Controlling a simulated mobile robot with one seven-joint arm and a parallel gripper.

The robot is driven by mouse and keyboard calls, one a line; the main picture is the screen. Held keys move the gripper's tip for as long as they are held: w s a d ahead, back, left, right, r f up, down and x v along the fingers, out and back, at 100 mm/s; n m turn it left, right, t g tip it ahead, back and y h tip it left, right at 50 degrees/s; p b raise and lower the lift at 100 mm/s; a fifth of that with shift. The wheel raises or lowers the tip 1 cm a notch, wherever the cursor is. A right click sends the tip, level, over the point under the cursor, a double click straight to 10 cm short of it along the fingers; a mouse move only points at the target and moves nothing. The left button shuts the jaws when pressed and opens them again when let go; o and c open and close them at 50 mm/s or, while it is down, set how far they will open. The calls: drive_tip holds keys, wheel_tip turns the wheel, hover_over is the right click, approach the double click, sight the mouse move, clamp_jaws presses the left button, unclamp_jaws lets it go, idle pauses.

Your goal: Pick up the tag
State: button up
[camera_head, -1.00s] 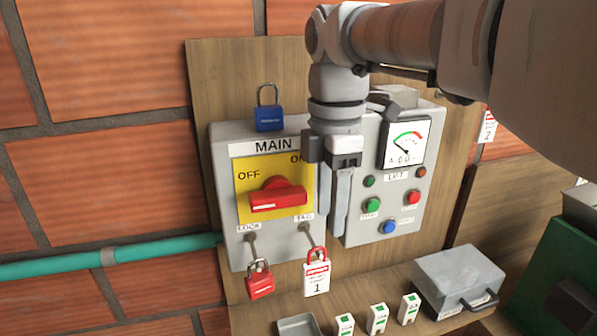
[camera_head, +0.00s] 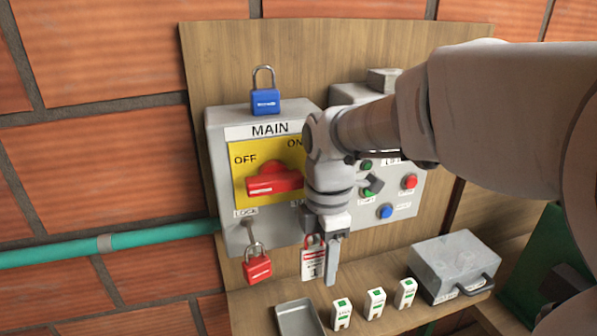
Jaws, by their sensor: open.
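The tag (camera_head: 312,262) is a white card with a red top and a red loop, hanging from the hook on the right of the MAIN switch box (camera_head: 225,160). My gripper (camera_head: 322,270) is open and points down, right at the tag in the picture. Its fingers overlap the tag's right part and hide some of it and its hook. I cannot tell whether the fingers touch the tag or stand in front of it.
A red padlock (camera_head: 257,264) hangs on the LOCK hook to the left. A blue padlock (camera_head: 265,98) stands on the box. Below are a shelf with a metal tray (camera_head: 299,320), several small white-green blocks (camera_head: 375,303) and a grey case (camera_head: 455,265). My arm hides the meter.

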drive_tip(key=shift+f, duration=0.1)
drive_tip(key=shift+c, duration=0.3)
clamp_jaws()
drive_tip(key=shift+r, duration=0.55)
drive_tip(key=shift+s+r, duration=0.15)
drive_tip(key=shift+r, duration=0.1)
drive_tip(key=s+d+b, duration=0.1)
drive_tip(key=s+d, duration=0.1)
drive_tip(key=s, duration=0.6)
drive_tip(key=s+d+b, duration=0.1)
drive_tip(key=s+d, duration=0.2)
drive_tip(key=s, duration=0.6)
